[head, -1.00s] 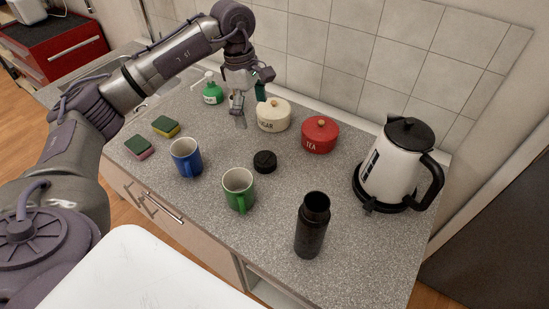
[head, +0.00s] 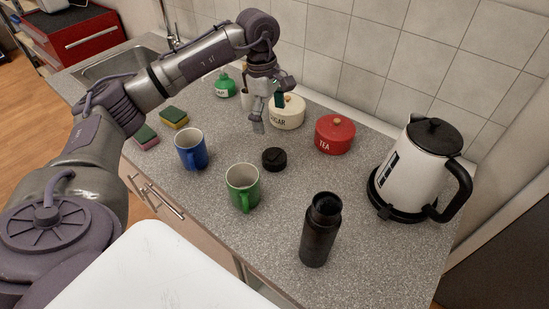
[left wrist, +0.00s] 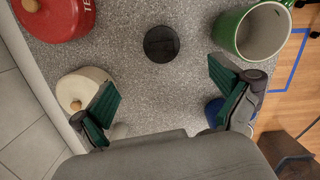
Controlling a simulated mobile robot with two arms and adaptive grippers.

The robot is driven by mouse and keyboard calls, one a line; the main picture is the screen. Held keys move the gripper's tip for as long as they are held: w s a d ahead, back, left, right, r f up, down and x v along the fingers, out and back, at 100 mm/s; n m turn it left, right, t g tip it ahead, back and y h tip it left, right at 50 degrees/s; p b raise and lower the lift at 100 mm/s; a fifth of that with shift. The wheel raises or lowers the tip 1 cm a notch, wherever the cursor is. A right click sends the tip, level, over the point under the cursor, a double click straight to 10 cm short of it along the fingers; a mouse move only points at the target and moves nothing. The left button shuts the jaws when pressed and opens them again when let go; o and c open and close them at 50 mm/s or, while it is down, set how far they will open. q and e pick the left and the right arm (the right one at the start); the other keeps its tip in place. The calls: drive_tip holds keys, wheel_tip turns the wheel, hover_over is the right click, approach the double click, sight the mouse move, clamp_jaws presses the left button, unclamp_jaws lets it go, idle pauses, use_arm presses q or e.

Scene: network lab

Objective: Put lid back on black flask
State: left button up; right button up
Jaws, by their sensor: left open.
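The black flask (head: 318,232) stands upright and open-topped at the front right of the counter in the head view. Its black lid (head: 274,159) lies on the counter behind the green mug, apart from the flask. My left gripper (head: 265,118) is above the counter, behind the lid and in front of the sugar pot. In the left wrist view my left gripper (left wrist: 165,100) has its fingers wide apart with nothing between them. The lid (left wrist: 161,44) shows there as a dark disc ahead of the fingertips. My right gripper is in neither view.
A green mug (head: 243,187) and a blue mug (head: 191,150) stand left of the lid. A sugar pot (head: 289,112), a red tea pot (head: 335,134) and a kettle (head: 416,170) stand along the back. Two sponges (head: 174,117) lie at left. Counter between lid and flask is clear.

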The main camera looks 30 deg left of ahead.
use_arm(q)
drive_tip(key=p, duration=0.1)
hover_over(274, 156)
drive_tip(key=f, duration=0.6)
drive_tip(key=shift+a+f, duration=0.1)
drive_tip(key=shift+a, duration=0.2)
drive_tip(key=shift+w+f, duration=0.15)
drive_tip(key=shift+f, duration=0.4)
drive_tip(key=shift+d+f+p, duration=0.1)
drive_tip(key=shift+p, duration=0.3)
wheel_tip(274, 156, down, 4)
drive_tip(key=shift+d+f+p, duration=0.15)
drive_tip(key=shift+f+p, duration=0.05)
drive_tip(key=shift+p, duration=1)
drive_tip(key=shift+f, duration=0.3)
drive_tip(key=c, duration=1.1)
